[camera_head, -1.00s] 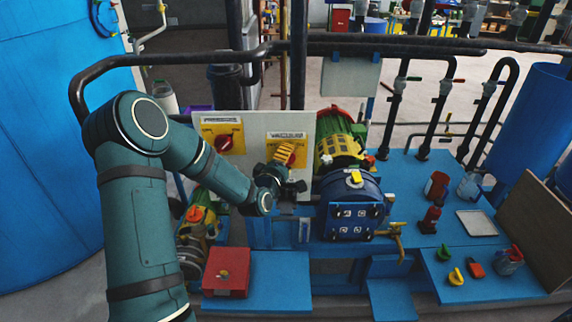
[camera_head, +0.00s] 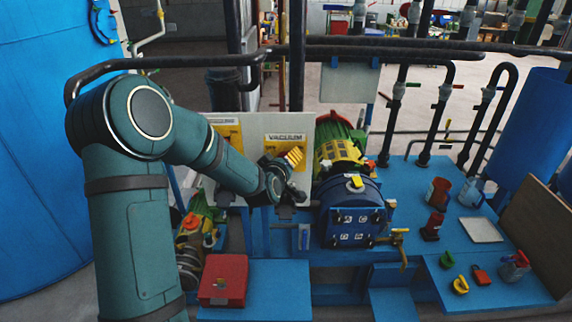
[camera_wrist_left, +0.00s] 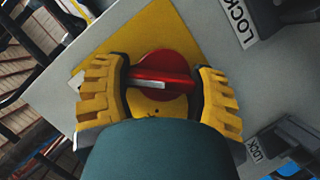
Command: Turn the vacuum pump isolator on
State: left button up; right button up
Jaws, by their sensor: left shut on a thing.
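The vacuum pump isolator is a round red knob (camera_wrist_left: 163,65) with a raised red bar across it, on a yellow plate (camera_wrist_left: 123,45) in the left wrist view. In the head view its yellow plate (camera_head: 272,151) sits under a VACUUM label on the pale panel, and my gripper hides the knob. My left gripper (camera_head: 294,158) is at this plate with its yellow fingers. In the left wrist view the gripper (camera_wrist_left: 161,88) has one ribbed finger at each end of the red bar, shut on the knob. My right gripper is not in view.
Another yellow isolator plate (camera_head: 229,132) is left of it, partly behind my arm. A blue-fronted pump (camera_head: 355,213) stands close on the right. A red box (camera_head: 223,281) is below. Dark pipes (camera_head: 390,50) run above the panel.

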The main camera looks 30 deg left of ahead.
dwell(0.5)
pick_arm(q)
jog(key=o, duration=1.2)
jog(key=v, duration=1.2)
jog(key=s+d+f+m+g+h, duration=0.1)
jog(key=d+f+m+g+h, duration=0.2)
jog(key=d+f, duration=0.5)
jog(key=s+d+f+m+g+h, duration=0.25)
jog(key=d+f, duration=0.25)
jog(key=f, duration=0.6)
jog(key=s+d+f+m+g+h, duration=0.2)
jog(key=s+d+f+m+g, duration=0.3)
jog(key=s+d+f, duration=0.6)
jog(key=shift+s+d+f+g, duration=0.15)
jog(key=shift+s+f+g, duration=0.25)
jog(key=shift+f+g, duration=0.5)
